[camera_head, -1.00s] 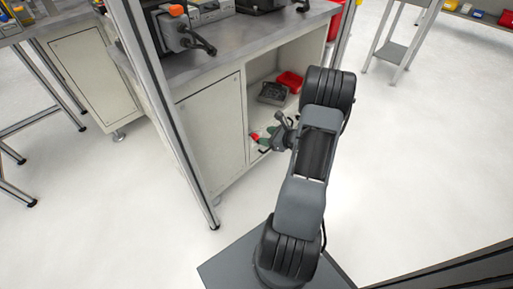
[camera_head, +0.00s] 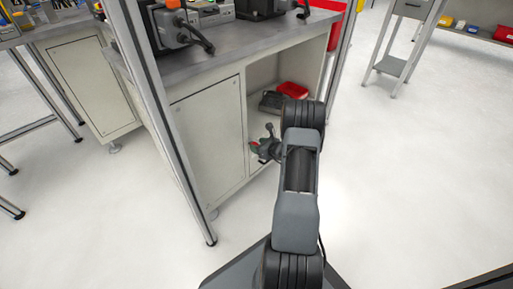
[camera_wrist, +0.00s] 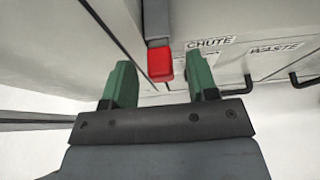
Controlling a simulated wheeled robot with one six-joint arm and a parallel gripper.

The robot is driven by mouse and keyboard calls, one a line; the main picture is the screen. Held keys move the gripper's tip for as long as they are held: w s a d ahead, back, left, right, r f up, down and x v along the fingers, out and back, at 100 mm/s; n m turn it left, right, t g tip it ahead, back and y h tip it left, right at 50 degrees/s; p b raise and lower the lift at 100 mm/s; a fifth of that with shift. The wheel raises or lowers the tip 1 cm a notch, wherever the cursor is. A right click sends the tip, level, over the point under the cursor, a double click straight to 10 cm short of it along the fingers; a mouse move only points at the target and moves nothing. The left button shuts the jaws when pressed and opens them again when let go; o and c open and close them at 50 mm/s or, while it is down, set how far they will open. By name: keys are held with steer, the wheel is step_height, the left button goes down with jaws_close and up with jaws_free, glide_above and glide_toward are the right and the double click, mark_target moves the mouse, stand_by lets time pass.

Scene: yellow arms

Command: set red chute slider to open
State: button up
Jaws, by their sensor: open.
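The red chute slider (camera_wrist: 160,65) shows in the wrist view as a red block at the lower end of a grey vertical rail (camera_wrist: 157,22). A label reading CHUTE (camera_wrist: 210,43) is just to its right. My gripper (camera_wrist: 160,82) is open, with one green finger on each side of the slider in the picture. I cannot tell whether either finger touches it.
A WASTE label (camera_wrist: 275,47) and black handles (camera_wrist: 304,79) are to the right in the wrist view. The bench cabinet (camera_head: 210,130) has an open shelf with a red bin (camera_head: 293,89). A metal post (camera_head: 170,140) stands left of my arm.

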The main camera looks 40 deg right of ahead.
steer(key=shift+x, duration=0.8)
steer(key=shift+c, duration=0.5)
